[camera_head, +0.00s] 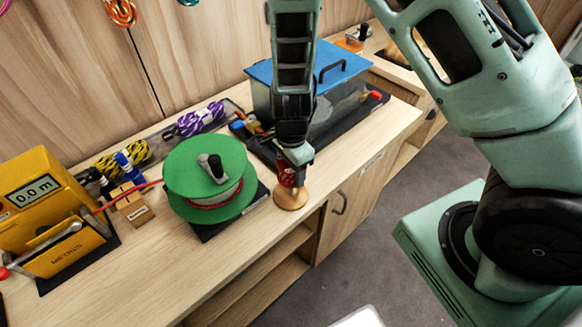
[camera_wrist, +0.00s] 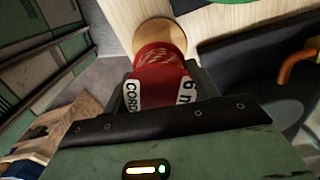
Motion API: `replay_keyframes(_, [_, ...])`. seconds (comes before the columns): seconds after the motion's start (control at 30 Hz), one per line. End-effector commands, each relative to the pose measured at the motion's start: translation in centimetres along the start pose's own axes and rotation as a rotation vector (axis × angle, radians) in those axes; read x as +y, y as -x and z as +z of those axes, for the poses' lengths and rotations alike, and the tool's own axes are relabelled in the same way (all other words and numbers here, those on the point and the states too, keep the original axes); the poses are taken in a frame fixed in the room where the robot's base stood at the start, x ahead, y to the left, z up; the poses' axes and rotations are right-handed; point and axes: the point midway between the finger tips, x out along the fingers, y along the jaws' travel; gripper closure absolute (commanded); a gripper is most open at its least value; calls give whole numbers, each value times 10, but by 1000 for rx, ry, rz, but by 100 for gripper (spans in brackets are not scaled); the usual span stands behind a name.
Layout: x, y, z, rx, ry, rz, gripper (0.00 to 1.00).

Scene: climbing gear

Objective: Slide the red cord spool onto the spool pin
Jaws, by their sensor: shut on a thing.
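The red cord spool (camera_head: 287,177) is near the front edge of the wooden counter, right of the green reel. In the wrist view the spool (camera_wrist: 158,62) is red with pale flecks and a white label, with a round wooden disc (camera_wrist: 160,31) at its far end. The disc also shows below the red part in the head view (camera_head: 291,199). My gripper (camera_head: 294,160) points down and is shut on the spool. I cannot tell if the disc touches the counter. I cannot make out the spool pin for certain.
The green reel (camera_head: 190,184) with a crank handle stands close left on a dark base. A yellow meter (camera_head: 45,190) is further left. A blue-lidded clear box (camera_head: 300,70) stands behind on a black tray. Rope bundles (camera_head: 202,119) lie at the back.

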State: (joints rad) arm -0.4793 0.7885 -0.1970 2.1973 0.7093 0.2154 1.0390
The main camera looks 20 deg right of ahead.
Motion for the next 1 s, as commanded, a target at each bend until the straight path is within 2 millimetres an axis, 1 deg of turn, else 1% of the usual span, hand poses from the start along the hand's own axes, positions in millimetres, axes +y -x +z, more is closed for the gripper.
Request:
replay_keyframes(0.33, [0,-1,0,0,0,0,66])
replay_keyframes(1.0, [0,-18,0,0,0,0,66])
